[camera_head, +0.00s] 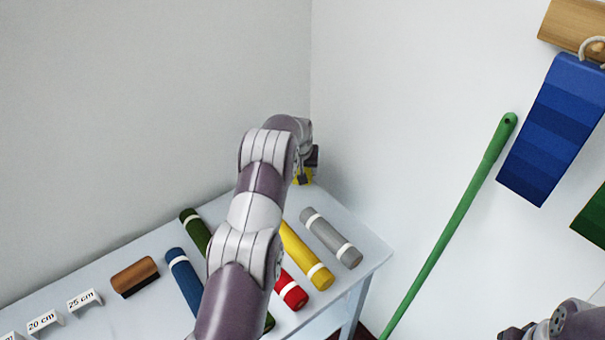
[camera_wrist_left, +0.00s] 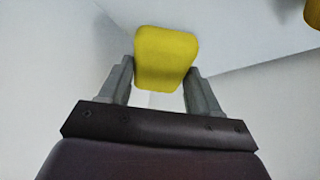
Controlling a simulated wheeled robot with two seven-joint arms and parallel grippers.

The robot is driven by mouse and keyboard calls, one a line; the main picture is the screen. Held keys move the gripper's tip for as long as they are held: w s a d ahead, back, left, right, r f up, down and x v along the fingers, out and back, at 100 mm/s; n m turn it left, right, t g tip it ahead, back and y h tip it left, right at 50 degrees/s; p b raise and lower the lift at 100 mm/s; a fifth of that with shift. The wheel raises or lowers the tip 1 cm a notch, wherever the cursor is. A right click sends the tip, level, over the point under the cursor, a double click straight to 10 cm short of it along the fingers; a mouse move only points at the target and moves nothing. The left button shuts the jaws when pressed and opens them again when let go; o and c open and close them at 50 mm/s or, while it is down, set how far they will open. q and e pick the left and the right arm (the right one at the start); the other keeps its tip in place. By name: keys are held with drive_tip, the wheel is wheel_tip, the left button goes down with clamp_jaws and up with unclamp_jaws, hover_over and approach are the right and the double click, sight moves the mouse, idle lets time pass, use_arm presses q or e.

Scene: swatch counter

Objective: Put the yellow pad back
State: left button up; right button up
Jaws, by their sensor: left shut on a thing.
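The yellow pad (camera_wrist_left: 165,55) sits between the two fingers of my left gripper (camera_wrist_left: 161,78) in the left wrist view, and the gripper is shut on it. In the head view my left arm reaches across the table to its far corner. There the left gripper (camera_head: 308,165) is mostly hidden behind the arm, with part of the yellow pad (camera_head: 304,177) showing below it. I cannot tell whether the pad touches the table.
On the white table (camera_head: 120,257) lie several banded rolls, including yellow (camera_head: 306,256), grey (camera_head: 331,238), red (camera_head: 291,290), blue (camera_head: 184,283) and dark green (camera_head: 194,231). A brown block (camera_head: 135,275) and size labels (camera_head: 85,300) are at left. A green pole (camera_head: 450,230) leans right.

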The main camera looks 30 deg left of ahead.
use_arm(q)
drive_tip(key=shift+s+d+f+p, duration=0.15)
drive_tip(key=shift+f+p, duration=0.1)
drive_tip(key=shift+f, duration=0.35)
drive_tip(key=shift+s+d+f+p, duration=0.1)
drive_tip(key=shift+f+p, duration=0.1)
drive_tip(key=shift+f, duration=0.4)
drive_tip(key=shift+a+f, duration=0.1)
drive_tip(key=shift+f, duration=0.25)
drive_tip(key=o, duration=1)
drive_tip(key=b+v, duration=0.2)
drive_tip(key=v, duration=1)
drive_tip(key=s+d+r+m+g+h, duration=0.1)
drive_tip(key=s+d+r+m, duration=0.2)
drive_tip(key=s+d, duration=0.95)
drive_tip(key=shift+m+g+h, duration=0.3)
drive_tip(key=shift+m+g, duration=0.6)
drive_tip(key=s+d, duration=0.2)
drive_tip(key=s, duration=0.4)
drive_tip(key=s+d, duration=0.3)
drive_tip(key=s, duration=0.3)
drive_tip(key=s+d+f, duration=0.1)
drive_tip(key=s+d, duration=0.1)
drive_tip(key=s, duration=0.4)
drive_tip(key=shift+s+d, duration=0.25)
drive_tip(key=shift+d, duration=0.05)
